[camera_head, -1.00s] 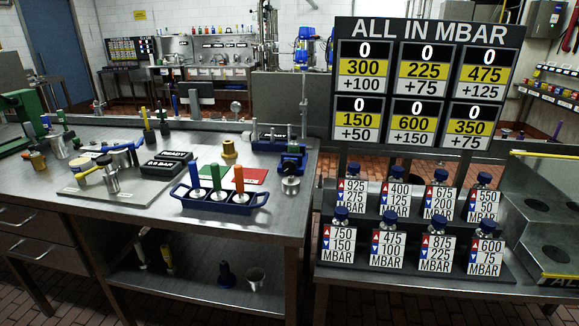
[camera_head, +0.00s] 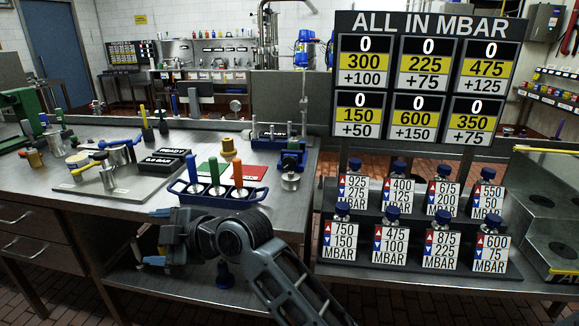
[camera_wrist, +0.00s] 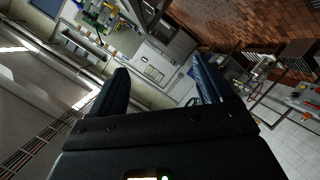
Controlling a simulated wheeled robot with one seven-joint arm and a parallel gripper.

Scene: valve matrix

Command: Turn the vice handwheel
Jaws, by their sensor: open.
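The blue vice (camera_head: 291,160) stands at the right end of the steel workbench. A round silver part (camera_head: 290,181) sits on its front side; it is too small to tell for certain whether this is the handwheel. My gripper (camera_head: 156,238) is in front of the bench's front edge, left of and well away from the vice, pointing left. In the wrist view my gripper (camera_wrist: 162,70) has its two dark blue fingers wide apart with nothing between them. The vice cannot be made out in the wrist view.
A tall pressure board (camera_head: 427,80) stands right of the bench, above weights with blue knobs (camera_head: 393,213). The bench's lower shelf (camera_head: 190,284) lies below my arm.

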